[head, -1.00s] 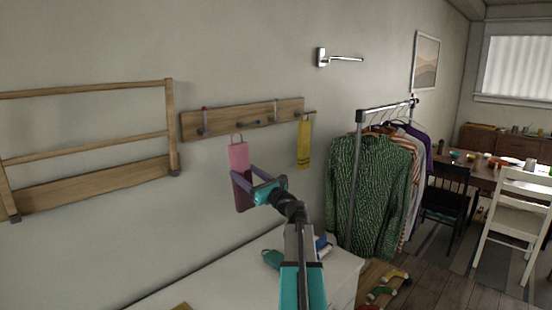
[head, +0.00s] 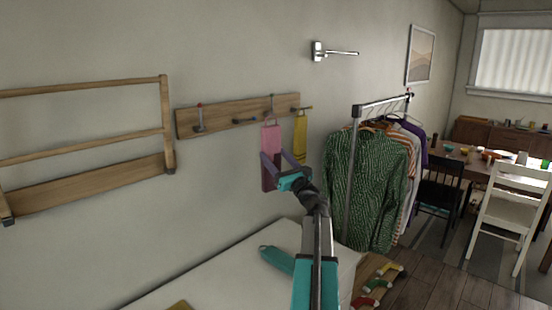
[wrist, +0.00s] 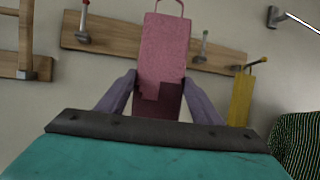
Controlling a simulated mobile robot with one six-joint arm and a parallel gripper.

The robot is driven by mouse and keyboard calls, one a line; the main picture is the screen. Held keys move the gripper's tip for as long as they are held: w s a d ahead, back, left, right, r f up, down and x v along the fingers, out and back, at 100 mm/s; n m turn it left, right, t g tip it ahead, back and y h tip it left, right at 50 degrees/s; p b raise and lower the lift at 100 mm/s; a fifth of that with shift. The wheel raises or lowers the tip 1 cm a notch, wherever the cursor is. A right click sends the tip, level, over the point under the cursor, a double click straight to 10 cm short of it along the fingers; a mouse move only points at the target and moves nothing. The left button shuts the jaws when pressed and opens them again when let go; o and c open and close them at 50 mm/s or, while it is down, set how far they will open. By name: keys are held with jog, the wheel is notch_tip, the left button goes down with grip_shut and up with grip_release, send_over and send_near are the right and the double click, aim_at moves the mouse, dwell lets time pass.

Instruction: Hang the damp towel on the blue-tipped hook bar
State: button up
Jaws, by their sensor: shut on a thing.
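A pink towel (head: 270,142) with a darker maroon lower part and a thin loop at its top hangs upright in my gripper (head: 274,154). The gripper is shut on it; in the wrist view the towel (wrist: 163,45) stands between the two fingers (wrist: 160,80). Behind it a wooden hook board (head: 222,114) is fixed to the wall. A red-tipped hook (head: 200,120) is at its left and a yellow-tipped one (head: 303,107) at its right. The towel's loop shows in front of the board's right half; I cannot tell whether it touches a hook.
A yellow towel (head: 300,130) hangs at the board's right end, close to the pink one. A chrome wall bar (head: 336,53) is higher right. A clothes rack (head: 350,160) stands at right. A wooden wall rack (head: 90,190) is at left; a white surface (head: 225,275) lies below.

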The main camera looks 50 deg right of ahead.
jog(key=shift+w, duration=0.2)
jog(key=w+d+f+b, duration=0.1)
jog(key=w+f+b, duration=0.1)
jog(key=w, duration=1.2)
jog(key=shift+w+f+b, duration=0.2)
jog(key=shift+f+b, duration=0.2)
jog(key=shift+b, duration=0.5)
dwell(1.1)
jog(key=shift+b, duration=0.35)
dwell(1.2)
jog(key=o, duration=1.3)
jog(key=shift+c, duration=0.2)
jog(key=shift+s+f, duration=0.1)
jog(key=shift+f, duration=0.05)
